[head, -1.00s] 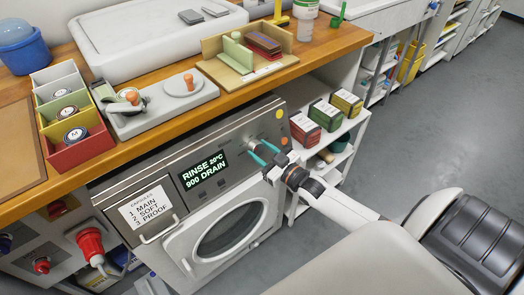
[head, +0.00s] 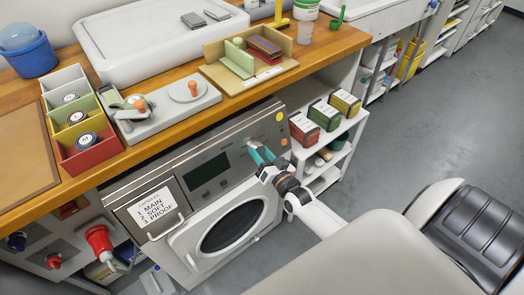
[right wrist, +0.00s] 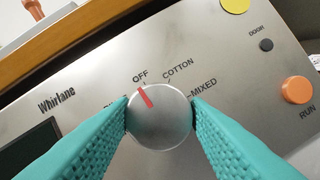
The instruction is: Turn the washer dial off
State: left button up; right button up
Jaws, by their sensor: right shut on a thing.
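The washer (head: 228,215) stands under the wooden counter, with its round door at the front. Its display (head: 208,174) is dark and shows no text. The silver washer dial (right wrist: 160,118) sits on the panel, and its red mark points at the OFF label. My right gripper (head: 262,158) is at the dial; in the right wrist view its teal fingers (right wrist: 160,120) are shut on the dial from both sides. My left gripper is not in view.
An orange RUN button (right wrist: 298,90) and a small dark DOOR button (right wrist: 266,45) are right of the dial. A shelf with several boxes (head: 325,113) stands right of the washer. The grey floor (head: 430,110) is clear at right.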

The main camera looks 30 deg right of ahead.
jog(key=shift+m, duration=0.5)
jog(key=o, duration=1)
jog(key=shift+s, duration=0.1)
jog(key=s, duration=1.1)
jog(key=shift+s+a, duration=0.3)
jog(key=shift+s, duration=0.1)
